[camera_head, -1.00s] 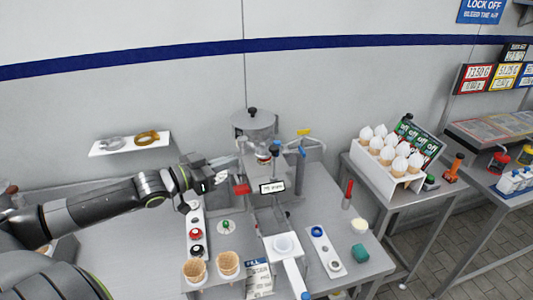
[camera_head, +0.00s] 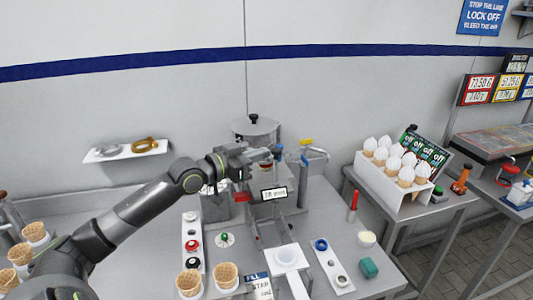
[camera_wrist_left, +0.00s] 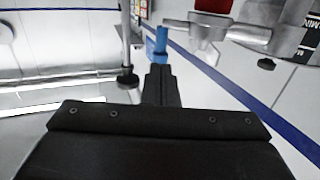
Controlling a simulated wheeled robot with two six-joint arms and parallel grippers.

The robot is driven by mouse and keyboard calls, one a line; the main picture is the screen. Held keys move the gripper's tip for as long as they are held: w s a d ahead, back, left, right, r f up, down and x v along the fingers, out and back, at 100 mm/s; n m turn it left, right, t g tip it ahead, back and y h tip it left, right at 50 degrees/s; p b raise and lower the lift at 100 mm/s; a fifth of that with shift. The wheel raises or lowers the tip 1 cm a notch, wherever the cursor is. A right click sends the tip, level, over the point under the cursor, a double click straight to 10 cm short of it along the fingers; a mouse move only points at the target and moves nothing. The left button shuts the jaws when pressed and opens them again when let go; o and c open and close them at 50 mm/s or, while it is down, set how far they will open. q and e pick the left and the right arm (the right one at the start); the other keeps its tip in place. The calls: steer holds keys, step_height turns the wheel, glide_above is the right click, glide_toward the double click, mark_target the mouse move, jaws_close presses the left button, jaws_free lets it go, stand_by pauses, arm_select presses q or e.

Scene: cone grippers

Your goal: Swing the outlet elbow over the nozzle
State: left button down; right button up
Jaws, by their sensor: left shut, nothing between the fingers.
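The dispensing machine stands at the back of the middle table, with a round grey hopper (camera_head: 256,128) behind it. A grey bent pipe (camera_head: 318,151) with a yellow handle (camera_head: 306,141) stands on its right; I take it for the outlet elbow. My left gripper (camera_head: 268,154) is shut and empty at the machine's upper front, beside a small blue part (camera_head: 279,148). In the left wrist view the dark fingertips (camera_wrist_left: 159,78) are together just short of a blue piece (camera_wrist_left: 160,40) below a metal bar. I cannot make out the nozzle clearly. My right gripper is out of view.
Waffle cones (camera_head: 226,275) stand at the front left. A white strip with rings (camera_head: 333,265) lies at the right. A rack of filled cones (camera_head: 384,180) stands farther right.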

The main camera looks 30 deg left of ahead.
arm_select(q)
steer(key=shift+p+x, duration=0.3)
steer(key=shift+x, duration=0.7)
steer(key=shift+w, duration=0.15)
steer(key=shift+d, duration=0.1)
steer(key=shift+w+d+f+b, duration=0.15)
steer(key=shift+w+b, duration=0.15)
steer(key=shift+b, duration=0.3)
steer(key=shift+w+d+b, duration=0.1)
steer(key=shift+w+b, duration=0.4)
steer(key=shift+b, duration=0.05)
steer(key=shift+s, duration=0.1)
